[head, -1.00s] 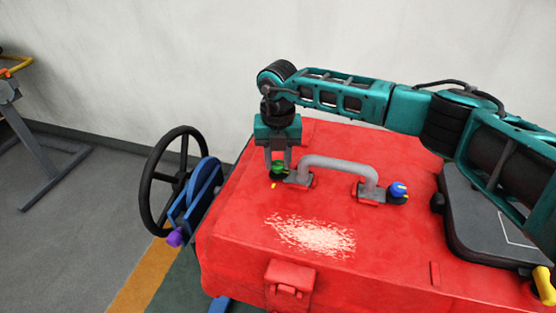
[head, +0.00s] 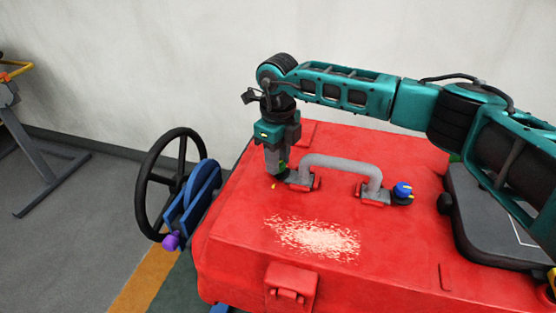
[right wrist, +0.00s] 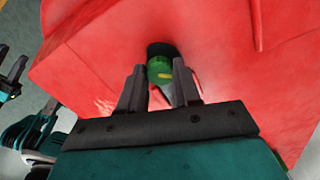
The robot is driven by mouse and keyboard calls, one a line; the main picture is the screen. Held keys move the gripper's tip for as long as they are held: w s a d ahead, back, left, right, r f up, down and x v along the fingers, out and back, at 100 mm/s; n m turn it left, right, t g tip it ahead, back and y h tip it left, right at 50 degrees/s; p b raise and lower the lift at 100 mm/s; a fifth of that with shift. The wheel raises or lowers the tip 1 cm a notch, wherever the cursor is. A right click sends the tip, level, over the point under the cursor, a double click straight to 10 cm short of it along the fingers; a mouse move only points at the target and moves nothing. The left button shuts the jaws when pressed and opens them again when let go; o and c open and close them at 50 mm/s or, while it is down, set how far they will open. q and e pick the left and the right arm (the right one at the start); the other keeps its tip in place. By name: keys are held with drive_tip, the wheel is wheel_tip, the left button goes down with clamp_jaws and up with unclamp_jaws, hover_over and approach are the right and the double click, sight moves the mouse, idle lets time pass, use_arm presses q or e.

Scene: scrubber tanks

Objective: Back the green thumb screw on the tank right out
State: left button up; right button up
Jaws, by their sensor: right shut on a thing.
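The green thumb screw (head: 283,166) stands on the red tank (head: 240,235) at the left foot of the grey handle (head: 335,162). It is mostly hidden behind my right gripper (head: 276,170) in the head view. My right gripper points down and is shut on the screw.
A blue knob (head: 402,190) sits at the handle's right foot. A black handwheel (head: 150,195) with a blue bracket and purple knob (head: 171,242) stands left of the tank. A dark grey panel (head: 480,215) lies on the tank's right. The tank's front top is clear.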

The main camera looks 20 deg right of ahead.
drive_tip(key=n, duration=0.3)
drive_tip(key=shift+s+f+b, duration=0.15)
drive_tip(key=shift+f+b, duration=0.25)
drive_tip(key=n, duration=0.2)
drive_tip(key=shift+n+b, duration=0.3)
drive_tip(key=shift+b, duration=0.1)
drive_tip(key=n, duration=0.2)
drive_tip(key=shift+n+b, duration=0.35)
drive_tip(key=shift+n, duration=0.05)
drive_tip(key=n+b, duration=0.1)
drive_tip(key=n, duration=0.6)
drive_tip(key=n+b, duration=0.1)
drive_tip(key=n, duration=0.2)
drive_tip(key=shift+s+n, duration=0.1)
drive_tip(key=shift+n, duration=0.3)
use_arm(q)
drive_tip(key=shift+w+d+f+h+b, duration=0.15)
drive_tip(key=shift+w+d+f+h, duration=0.1)
drive_tip(key=shift+w+d+f, duration=0.25)
drive_tip(key=shift+w+d+f+h+b, duration=0.2)
drive_tip(key=shift+w+d+h, duration=0.1)
drive_tip(key=shift+d, duration=0.25)
use_arm(e)
drive_tip(key=n, duration=0.5)
drive_tip(key=shift+n, duration=0.3)
use_arm(q)
drive_tip(key=shift+f, duration=0.1)
